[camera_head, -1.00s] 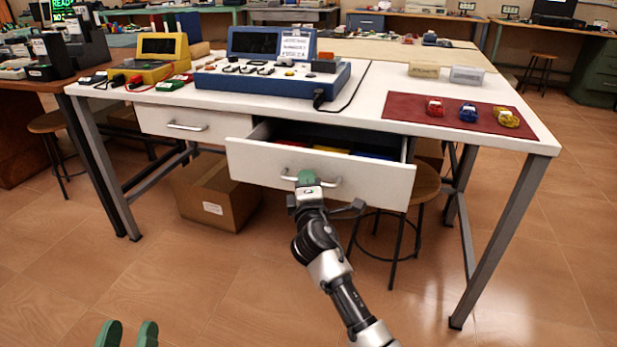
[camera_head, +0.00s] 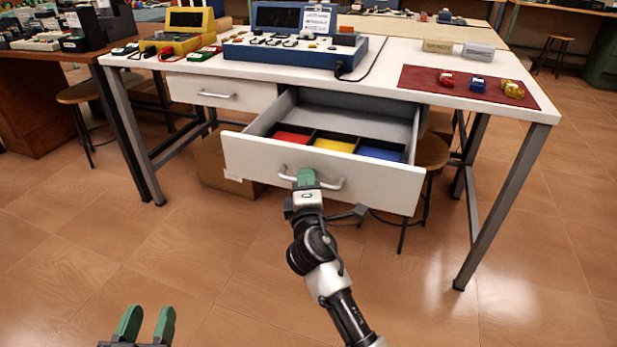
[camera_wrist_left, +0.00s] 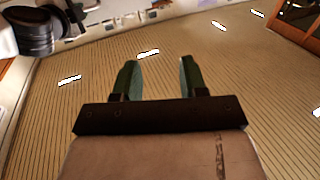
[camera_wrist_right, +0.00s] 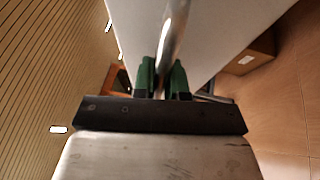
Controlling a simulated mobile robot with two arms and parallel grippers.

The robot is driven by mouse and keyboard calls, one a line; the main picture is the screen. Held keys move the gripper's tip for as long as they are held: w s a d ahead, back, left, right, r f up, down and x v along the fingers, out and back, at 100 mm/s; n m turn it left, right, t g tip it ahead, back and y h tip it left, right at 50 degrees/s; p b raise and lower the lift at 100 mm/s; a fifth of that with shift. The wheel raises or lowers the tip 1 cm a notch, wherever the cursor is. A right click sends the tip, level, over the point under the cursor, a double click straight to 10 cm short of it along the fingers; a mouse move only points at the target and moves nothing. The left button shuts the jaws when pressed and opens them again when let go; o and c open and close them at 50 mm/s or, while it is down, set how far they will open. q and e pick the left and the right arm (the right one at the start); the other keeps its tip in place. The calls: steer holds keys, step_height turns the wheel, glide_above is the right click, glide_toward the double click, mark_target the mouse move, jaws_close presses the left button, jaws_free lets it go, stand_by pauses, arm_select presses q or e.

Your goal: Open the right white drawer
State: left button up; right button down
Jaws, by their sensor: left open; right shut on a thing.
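The right white drawer (camera_head: 380,184) is pulled well out from the white table. Its inside shows red (camera_head: 291,139), yellow (camera_head: 334,145) and blue (camera_head: 380,154) compartments. My right gripper (camera_head: 306,180) is shut on the drawer's metal handle (camera_head: 332,184), left of the handle's middle. In the right wrist view the handle bar (camera_wrist_right: 172,40) runs between the green fingers (camera_wrist_right: 160,78). My left gripper (camera_head: 145,325) is open and empty, low over the floor at the lower left. Its spread fingers also show in the left wrist view (camera_wrist_left: 160,80).
The left drawer (camera_head: 222,93) is closed. A cardboard box (camera_head: 225,165) and a stool (camera_head: 430,152) stand under the table. A red mat (camera_head: 430,80) with small toy cars lies on the tabletop. The floor in front is open.

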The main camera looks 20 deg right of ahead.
steer(key=c, duration=1.2)
jaws_free()
arm_select(q)
steer(key=shift+s+a+f+g, duration=0.1)
steer(key=shift+f+g, duration=0.3)
steer(key=shift+f, duration=0.2)
arm_select(e)
steer(key=v, duration=1.1)
